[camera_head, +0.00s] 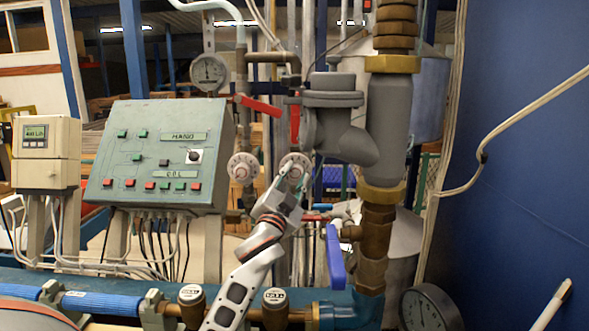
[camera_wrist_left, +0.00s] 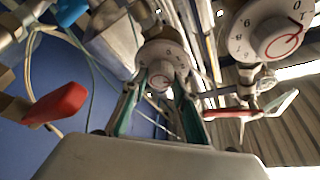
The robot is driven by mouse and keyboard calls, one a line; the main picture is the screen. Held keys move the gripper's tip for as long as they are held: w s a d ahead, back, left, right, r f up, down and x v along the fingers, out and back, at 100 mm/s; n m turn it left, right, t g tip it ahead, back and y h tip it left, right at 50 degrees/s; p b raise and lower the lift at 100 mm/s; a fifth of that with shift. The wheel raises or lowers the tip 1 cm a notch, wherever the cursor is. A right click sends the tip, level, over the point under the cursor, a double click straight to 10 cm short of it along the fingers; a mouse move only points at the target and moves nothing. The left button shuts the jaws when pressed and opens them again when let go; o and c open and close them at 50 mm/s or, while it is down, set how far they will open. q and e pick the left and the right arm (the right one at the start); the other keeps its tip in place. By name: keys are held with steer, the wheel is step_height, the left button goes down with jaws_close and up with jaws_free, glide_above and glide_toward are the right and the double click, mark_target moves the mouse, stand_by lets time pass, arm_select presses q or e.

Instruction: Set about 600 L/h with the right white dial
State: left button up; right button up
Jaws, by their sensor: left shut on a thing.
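The right white dial (camera_head: 294,165) is on the pipework, left of the big grey valve body. My left gripper (camera_head: 287,180) reaches up to it from below and is shut on it. In the left wrist view the two fingers (camera_wrist_left: 160,98) lie on either side of this dial (camera_wrist_left: 160,58), whose numbered rim and red mark show between them. The left white dial (camera_head: 242,168) stands free beside it and shows large at the upper right in the wrist view (camera_wrist_left: 268,30). The meter display (camera_head: 35,132) appears to read 400 L/h, in small digits.
Red lever handles (camera_head: 262,106) sit just above the dials. A blue lever (camera_head: 334,257) hangs to the lower right of my gripper. A green control panel (camera_head: 160,155) stands to the left, a pressure gauge (camera_head: 208,72) above. A blue wall (camera_head: 525,190) closes the right side.

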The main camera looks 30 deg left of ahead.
arm_select(q)
steer(key=shift+r+m+h, duration=0.1)
steer(key=shift+m+h, duration=0.3)
steer(key=shift+m, duration=0.9)
steer(key=m+h, duration=0.1)
steer(key=m, duration=0.2)
steer(key=shift+a+g+h, duration=0.1)
steer(key=shift+g+h, duration=0.2)
steer(key=shift+g, duration=0.1)
steer(key=shift+m, duration=0.7)
arm_select(e)
steer(key=shift+a+r, duration=0.15)
steer(key=shift+a, duration=0.3)
steer(key=shift+d, duration=0.4)
arm_select(q)
steer(key=o, duration=1.1)
arm_select(e)
steer(key=shift+a, duration=0.1)
